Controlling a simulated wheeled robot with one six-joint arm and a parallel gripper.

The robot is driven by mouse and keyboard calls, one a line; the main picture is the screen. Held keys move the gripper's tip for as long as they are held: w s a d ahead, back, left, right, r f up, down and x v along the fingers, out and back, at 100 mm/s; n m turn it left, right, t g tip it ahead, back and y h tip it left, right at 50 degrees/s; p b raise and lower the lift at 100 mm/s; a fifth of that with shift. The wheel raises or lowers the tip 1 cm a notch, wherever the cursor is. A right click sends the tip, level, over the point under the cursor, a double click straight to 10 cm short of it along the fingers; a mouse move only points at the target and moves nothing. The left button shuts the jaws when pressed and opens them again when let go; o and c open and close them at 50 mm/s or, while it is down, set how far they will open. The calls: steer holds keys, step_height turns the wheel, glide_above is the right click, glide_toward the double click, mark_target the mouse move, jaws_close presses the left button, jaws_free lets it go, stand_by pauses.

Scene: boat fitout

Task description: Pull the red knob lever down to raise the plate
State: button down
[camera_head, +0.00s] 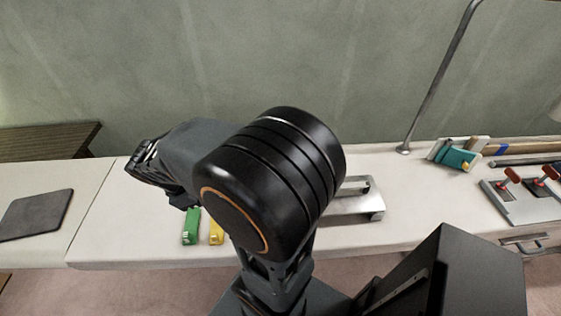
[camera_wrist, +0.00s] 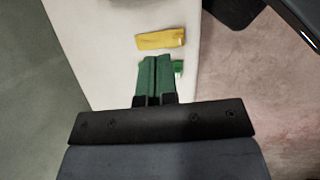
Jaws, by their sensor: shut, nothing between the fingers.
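Two levers with red handles stand on a pale metal panel (camera_head: 520,208) at the far right of the counter in the head view. One red handle is the left one (camera_head: 513,175), the other the right one (camera_head: 540,183). I cannot tell which is the task's lever, and no plate is clearly identifiable. My gripper (camera_head: 143,163) is at the left in the head view, far from the levers. In the wrist view my gripper (camera_wrist: 156,62) has its green fingers together and empty, above the counter. Neither lever shows in the wrist view.
A green block (camera_head: 191,226) and a yellow block (camera_head: 216,232) lie near the counter's front edge. A metal bracket-like piece (camera_head: 357,204) is partly behind my arm. A grey mat (camera_head: 38,215) lies left; books (camera_head: 460,153) and a lamp pole (camera_head: 437,82) stand right.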

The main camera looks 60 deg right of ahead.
steer(key=w+d+f+n+g+h, duration=0.1)
steer(key=d+f+n+g+h, duration=0.3)
steer(key=d+n, duration=0.5)
steer(key=w+d+f+n+g+h, duration=0.2)
steer(key=d+f+n+h, duration=0.5)
steer(key=n, duration=0.5)
steer(key=shift+w+d+f+n+g, duration=0.25)
steer(key=shift+d+f+n+g, duration=0.15)
steer(key=shift+d+f+g, duration=0.5)
steer(key=shift+d+r, duration=0.2)
steer(key=shift+d, duration=0.05)
steer(key=p+x, duration=0.3)
steer(key=x, duration=1.1)
steer(key=shift+r, duration=0.15)
